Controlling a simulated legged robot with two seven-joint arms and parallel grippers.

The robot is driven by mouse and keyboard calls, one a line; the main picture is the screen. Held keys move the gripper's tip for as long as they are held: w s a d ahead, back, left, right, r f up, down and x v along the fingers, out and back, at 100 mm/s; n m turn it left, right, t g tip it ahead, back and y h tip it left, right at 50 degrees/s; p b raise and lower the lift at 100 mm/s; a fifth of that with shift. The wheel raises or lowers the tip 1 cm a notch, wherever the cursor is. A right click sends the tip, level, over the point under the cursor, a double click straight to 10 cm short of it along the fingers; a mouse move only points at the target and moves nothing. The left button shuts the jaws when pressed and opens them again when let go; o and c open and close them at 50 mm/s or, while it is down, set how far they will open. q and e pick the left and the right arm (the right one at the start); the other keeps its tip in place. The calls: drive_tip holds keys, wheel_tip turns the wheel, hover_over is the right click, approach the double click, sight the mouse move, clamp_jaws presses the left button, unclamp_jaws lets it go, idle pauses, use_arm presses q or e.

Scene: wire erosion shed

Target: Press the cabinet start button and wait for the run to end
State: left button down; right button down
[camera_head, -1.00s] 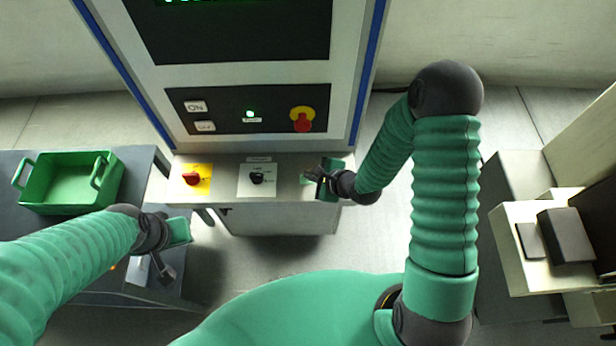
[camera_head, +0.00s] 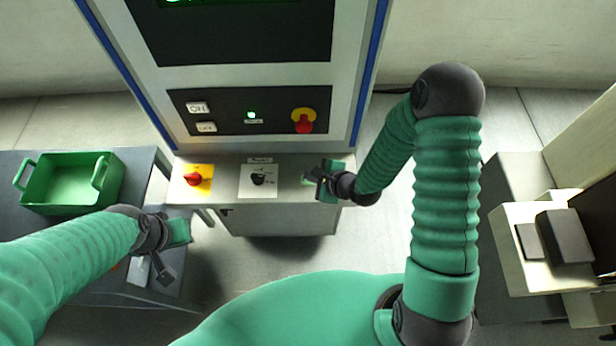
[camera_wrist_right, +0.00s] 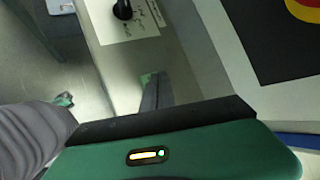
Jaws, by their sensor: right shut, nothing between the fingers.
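The cabinet (camera_head: 350,100) stands ahead, with a dark control panel (camera_head: 225,122) and a sloping lower ledge (camera_head: 225,180). My right gripper (camera_head: 310,178) is shut and empty at the ledge's right end, over a green-marked patch that also shows in the right wrist view (camera_wrist_right: 150,78). Any button under the fingertips is hidden, and I cannot tell whether they touch it. A small green light (camera_head: 251,115) glows on the panel. The dark display (camera_head: 235,35) shows green characters, cut off at the top. My left gripper (camera_head: 166,272) hangs beside the left table; its jaw opening is unclear.
The ledge carries a red knob on a yellow plate (camera_head: 194,179) and a black selector knob (camera_head: 258,178). A red emergency stop (camera_head: 303,121) is on the panel. A green bin (camera_head: 70,207) sits on the left table. A pale machine (camera_head: 520,215) stands at right.

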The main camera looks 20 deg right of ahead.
drive_tip(key=shift+r, duration=0.45)
wheel_tip(320, 180, up, 5)
drive_tip(key=p, duration=0.5)
drive_tip(key=shift+r, duration=0.1)
idle(0.4)
